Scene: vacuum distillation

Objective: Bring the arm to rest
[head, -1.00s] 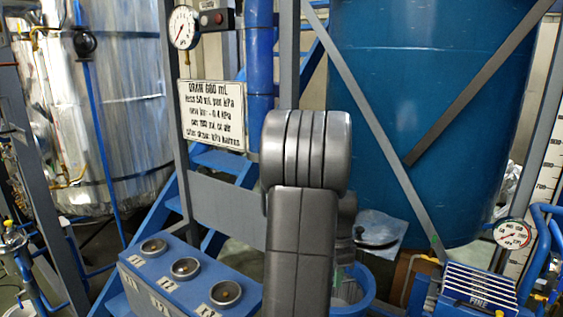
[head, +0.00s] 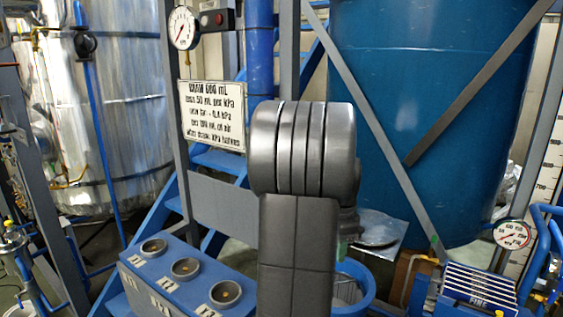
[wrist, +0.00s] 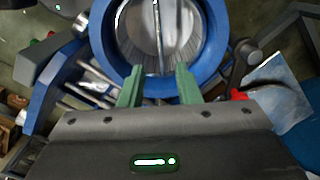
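My arm stands upright in the middle of the head view and hides most of my gripper there. In the wrist view my gripper (wrist: 157,82) shows two green fingers spread apart, with a clear gap and nothing held between them. Beyond the fingertips is a round blue-rimmed vessel (wrist: 97,42) with a pale inside and a thin upright line across it. The blue rim also shows in the head view (head: 368,285), just right of my arm and partly hidden by it.
A blue box with several round dials (head: 185,267) stands left of my arm. A sign (head: 212,115) and a gauge (head: 183,28) are behind. A large blue tank (head: 430,110) and diagonal braces fill the right. A blue-grey unit (head: 478,287) with a gauge (head: 512,234) stands lower right.

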